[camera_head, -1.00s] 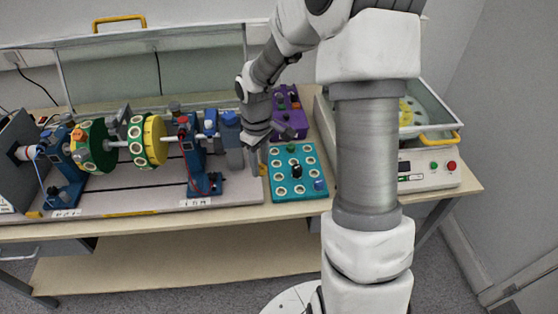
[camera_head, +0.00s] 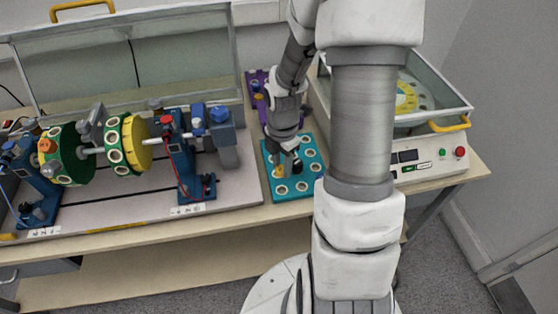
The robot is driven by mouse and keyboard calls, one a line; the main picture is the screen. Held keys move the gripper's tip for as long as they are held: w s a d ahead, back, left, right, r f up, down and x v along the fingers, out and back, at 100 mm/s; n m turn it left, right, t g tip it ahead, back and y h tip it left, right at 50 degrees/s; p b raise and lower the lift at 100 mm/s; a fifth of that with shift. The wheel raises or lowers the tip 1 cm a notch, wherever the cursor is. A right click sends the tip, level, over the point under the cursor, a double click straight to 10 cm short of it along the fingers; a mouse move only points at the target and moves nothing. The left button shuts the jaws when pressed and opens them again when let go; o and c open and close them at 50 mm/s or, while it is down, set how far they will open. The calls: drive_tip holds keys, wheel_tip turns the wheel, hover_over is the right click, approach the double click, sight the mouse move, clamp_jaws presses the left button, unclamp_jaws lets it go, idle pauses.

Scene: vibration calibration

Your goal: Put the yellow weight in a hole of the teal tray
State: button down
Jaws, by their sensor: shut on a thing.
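The teal tray (camera_head: 292,197) lies on the table between the machine and the glass-topped box. It has rows of light-rimmed holes. My gripper (camera_head: 284,170) points down over the left middle of the tray. It is shut on the yellow weight (camera_head: 278,172), a small yellow patch at its fingertips. I cannot tell whether the weight touches the tray or is above it.
The machine with green and yellow discs (camera_head: 132,146) stands left of the tray. A purple tray (camera_head: 257,88) lies behind the teal one, partly hidden by my arm. The glass-topped box (camera_head: 430,165) stands close on the right. A strip of table in front is clear.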

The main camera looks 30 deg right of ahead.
drive_tip(key=shift+f+b, duration=2.75)
drive_tip(key=shift+f, duration=0.15)
drive_tip(key=shift+f+b, duration=0.65)
drive_tip(key=shift+f, duration=0.5)
drive_tip(key=shift+c, duration=2.2)
unclamp_jaws()
wheel_tip(320, 180, up, 16)
drive_tip(key=p, duration=0.4)
drive_tip(key=shift+r, duration=0.7)
